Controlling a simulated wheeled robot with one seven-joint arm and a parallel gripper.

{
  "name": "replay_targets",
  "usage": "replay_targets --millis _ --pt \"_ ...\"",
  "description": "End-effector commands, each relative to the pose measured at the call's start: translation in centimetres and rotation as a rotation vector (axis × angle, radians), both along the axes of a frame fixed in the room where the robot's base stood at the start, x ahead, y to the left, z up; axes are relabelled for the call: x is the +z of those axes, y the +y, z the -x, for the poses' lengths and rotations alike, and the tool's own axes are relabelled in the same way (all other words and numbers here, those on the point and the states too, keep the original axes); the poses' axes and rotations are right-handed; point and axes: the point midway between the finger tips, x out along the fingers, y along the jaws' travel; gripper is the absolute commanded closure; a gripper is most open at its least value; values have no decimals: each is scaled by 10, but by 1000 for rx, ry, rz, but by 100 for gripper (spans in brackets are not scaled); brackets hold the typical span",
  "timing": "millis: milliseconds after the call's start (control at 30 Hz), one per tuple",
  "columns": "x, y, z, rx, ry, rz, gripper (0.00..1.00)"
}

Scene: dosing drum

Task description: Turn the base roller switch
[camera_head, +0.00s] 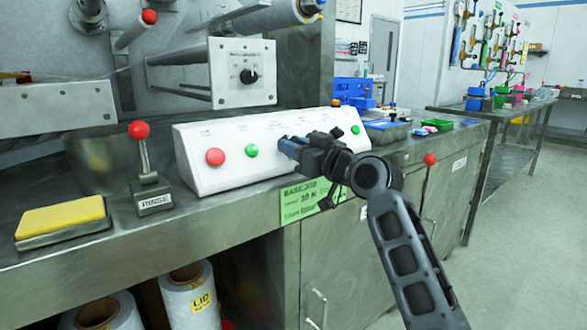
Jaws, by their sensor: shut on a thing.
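A white sloped control panel (217,178) stands on the steel counter.
A grey box with a black dial (248,76) is above the panel. A red-knobbed RINSE lever (142,155) and a yellow sponge (62,215) are at left. Another red-knobbed lever (430,160) stands right of my arm. Blue and green trays lie on the counter behind.

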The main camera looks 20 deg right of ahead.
Motion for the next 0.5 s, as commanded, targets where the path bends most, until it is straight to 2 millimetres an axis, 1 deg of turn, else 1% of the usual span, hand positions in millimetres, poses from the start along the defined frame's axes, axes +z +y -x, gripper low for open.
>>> replay_targets --millis 33,500 --pt "-5 -2 -1 14 -16 24 100" --pt "0 -5 -4 176 -87 244 100"
